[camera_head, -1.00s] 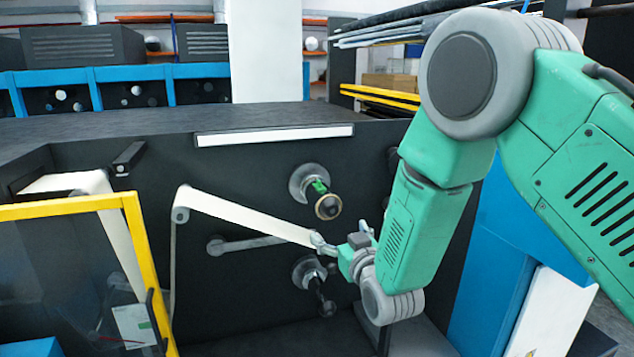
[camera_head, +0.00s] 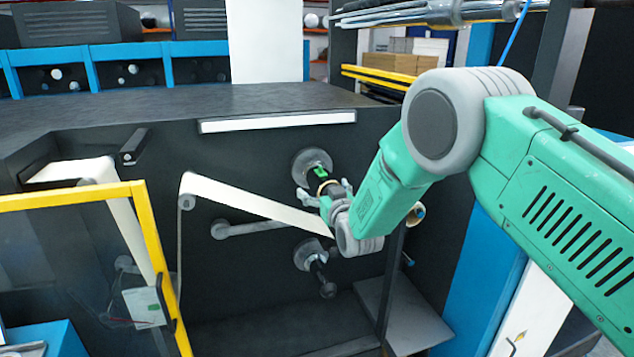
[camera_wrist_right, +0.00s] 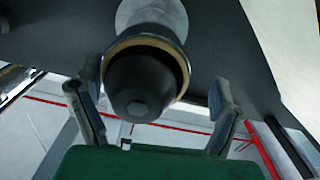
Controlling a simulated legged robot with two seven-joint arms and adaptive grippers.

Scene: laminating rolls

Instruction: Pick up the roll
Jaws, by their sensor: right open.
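A narrow ring-shaped roll with a brown cardboard-coloured rim (camera_head: 326,183) sits on the upper spindle of the dark machine wall, partly hidden by my gripper. In the right wrist view its tan rim (camera_wrist_right: 178,58) circles the dark spindle end (camera_wrist_right: 135,85). My right gripper (camera_head: 323,193) is open at the spindle. In the wrist view the fingers of this gripper (camera_wrist_right: 155,88) stand to either side of the spindle end and ring, apart from them. My left gripper is not in view.
A white web (camera_head: 250,203) slopes down from a roller (camera_head: 187,200) and passes behind my right wrist. A lower spindle (camera_head: 312,258) sticks out below. A yellow-framed guard (camera_head: 150,240) stands at left.

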